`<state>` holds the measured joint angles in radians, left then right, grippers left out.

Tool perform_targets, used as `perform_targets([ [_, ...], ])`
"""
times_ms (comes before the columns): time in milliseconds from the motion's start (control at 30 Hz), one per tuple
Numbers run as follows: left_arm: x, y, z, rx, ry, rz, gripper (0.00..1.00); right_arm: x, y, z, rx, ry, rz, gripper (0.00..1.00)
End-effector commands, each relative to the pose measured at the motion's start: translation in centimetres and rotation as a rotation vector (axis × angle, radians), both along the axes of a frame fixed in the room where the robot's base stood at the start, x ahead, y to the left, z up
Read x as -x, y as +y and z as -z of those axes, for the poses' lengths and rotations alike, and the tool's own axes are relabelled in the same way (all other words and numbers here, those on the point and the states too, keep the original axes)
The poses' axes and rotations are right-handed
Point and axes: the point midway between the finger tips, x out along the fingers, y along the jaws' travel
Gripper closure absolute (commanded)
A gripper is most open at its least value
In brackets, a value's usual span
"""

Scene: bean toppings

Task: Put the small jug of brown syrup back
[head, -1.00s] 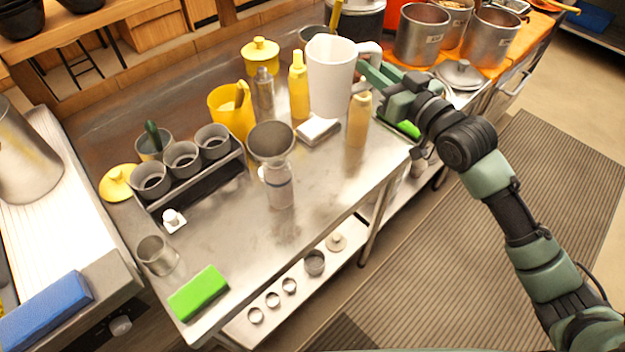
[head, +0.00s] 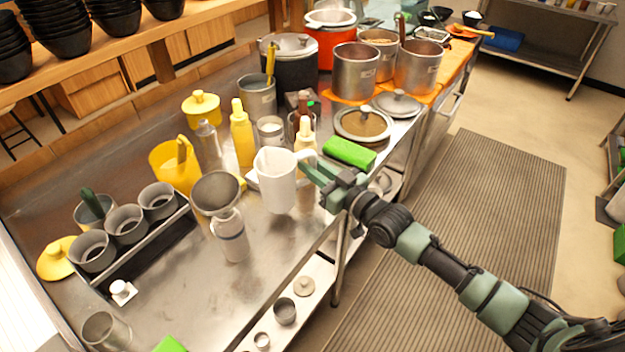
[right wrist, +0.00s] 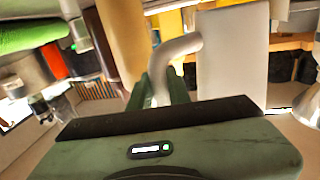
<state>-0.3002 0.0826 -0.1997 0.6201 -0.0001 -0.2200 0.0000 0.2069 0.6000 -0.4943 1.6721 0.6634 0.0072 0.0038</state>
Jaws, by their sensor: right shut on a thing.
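The small jug (head: 274,182) is white; the syrup inside cannot be seen. My right gripper (head: 312,169) is shut on its handle, at the jug's right side. In the right wrist view the jug (right wrist: 234,52) fills the upper right, its curved handle (right wrist: 178,47) between the fingers. The jug looks upright, over the counter's front part; I cannot tell whether its base touches the steel. My left gripper is out of view.
A cream-tipped bottle (head: 305,136) stands behind the jug. A grey funnel (head: 217,191) on a clear bottle (head: 231,238) is to its left. A green sponge (head: 349,152) lies at the right. The steel counter (head: 190,285) is bare at the front.

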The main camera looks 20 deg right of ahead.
Motion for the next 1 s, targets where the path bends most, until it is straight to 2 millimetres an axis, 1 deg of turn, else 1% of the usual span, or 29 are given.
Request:
perform_targets([
  [67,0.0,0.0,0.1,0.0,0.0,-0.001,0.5,0.0,0.0,0.8,0.0,0.0,0.001,1.0],
  [200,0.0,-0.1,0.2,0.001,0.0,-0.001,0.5,-0.1,0.0,3.0,0.0,0.001,0.001,1.0],
  [300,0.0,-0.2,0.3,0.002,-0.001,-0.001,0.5,-0.1,0.0,4.0,0.0,-0.001,0.0,1.0],
  [567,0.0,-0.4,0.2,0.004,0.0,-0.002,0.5,0.0,0.0,4.2,-0.001,-0.002,0.0,1.0],
  [733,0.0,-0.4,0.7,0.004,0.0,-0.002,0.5,0.0,0.0,4.7,-0.001,-0.002,0.0,1.0],
  [767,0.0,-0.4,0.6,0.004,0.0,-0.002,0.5,0.0,0.0,4.7,0.0,0.0,0.0,0.76],
  [800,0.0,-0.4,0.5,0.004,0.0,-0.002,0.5,0.0,0.0,4.6,0.0,0.0,0.0,0.65],
  [833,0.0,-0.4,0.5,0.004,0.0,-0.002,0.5,0.0,0.0,4.6,0.0,0.0,0.0,0.6],
  [1000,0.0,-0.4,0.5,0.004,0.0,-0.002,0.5,0.0,0.0,4.6,0.0,0.0,0.0,0.6],
])
